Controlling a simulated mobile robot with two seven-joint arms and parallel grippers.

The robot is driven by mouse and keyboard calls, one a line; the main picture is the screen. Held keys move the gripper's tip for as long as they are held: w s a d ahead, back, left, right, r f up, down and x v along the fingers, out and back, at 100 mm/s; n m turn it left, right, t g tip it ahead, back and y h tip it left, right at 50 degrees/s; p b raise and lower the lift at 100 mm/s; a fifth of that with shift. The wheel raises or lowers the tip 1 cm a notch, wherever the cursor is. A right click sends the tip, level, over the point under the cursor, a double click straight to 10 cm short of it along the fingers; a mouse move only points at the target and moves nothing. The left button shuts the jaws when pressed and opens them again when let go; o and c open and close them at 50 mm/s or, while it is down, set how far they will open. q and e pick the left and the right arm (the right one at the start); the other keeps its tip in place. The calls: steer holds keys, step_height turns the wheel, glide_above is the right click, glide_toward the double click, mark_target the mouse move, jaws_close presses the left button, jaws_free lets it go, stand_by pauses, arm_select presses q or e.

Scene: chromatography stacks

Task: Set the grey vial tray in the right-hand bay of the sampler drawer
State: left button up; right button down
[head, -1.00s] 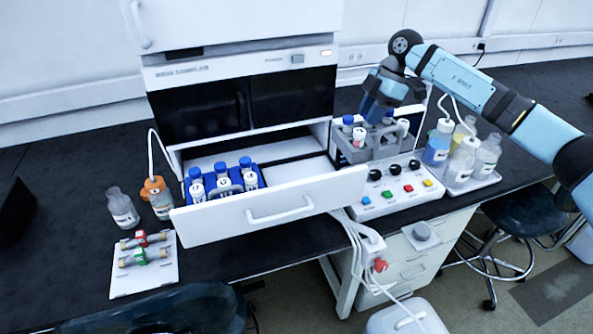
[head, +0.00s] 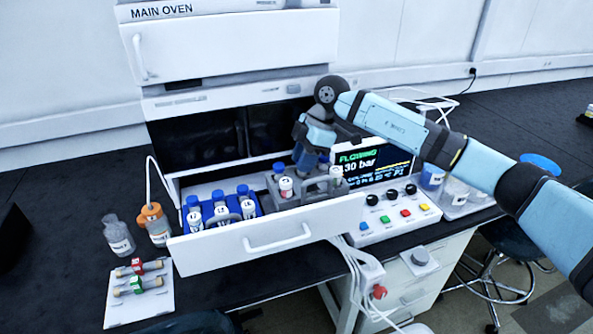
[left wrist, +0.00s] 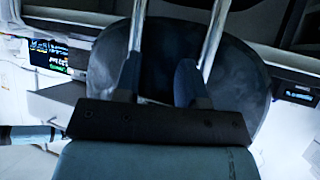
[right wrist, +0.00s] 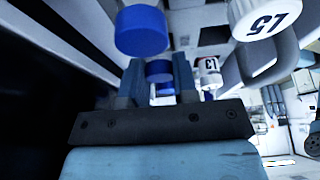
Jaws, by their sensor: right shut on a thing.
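The grey vial tray (head: 296,198) is at the right-hand bay of the pulled-out sampler drawer (head: 230,246), right of the blue vial tray. It holds white-labelled vials, some with blue caps. Its underside is hidden behind the drawer front, so I cannot tell whether it touches the drawer floor. My right gripper (head: 311,172) reaches down from above and is shut on the grey tray; the grip itself is hard to see. Blue caps (right wrist: 142,31) show close up in the right wrist view. My left gripper (left wrist: 158,82) is open and empty, with a dark stool seat beyond it.
The blue vial tray (head: 224,228) fills the left bay. The control box (head: 390,222) with knobs, coloured buttons and a lit screen (head: 372,167) stands close right of the drawer. Bottles (head: 152,222) and a white plate with fittings (head: 140,303) are at left.

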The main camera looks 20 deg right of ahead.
mark_target(297, 173)
steer(key=shift+a, duration=0.65)
steer(key=shift+a+f, duration=0.15)
steer(key=shift+f+p, duration=0.3)
steer(key=shift+f, duration=1.25)
steer(key=c, duration=0.9)
jaws_free()
steer(key=shift+f, duration=0.15)
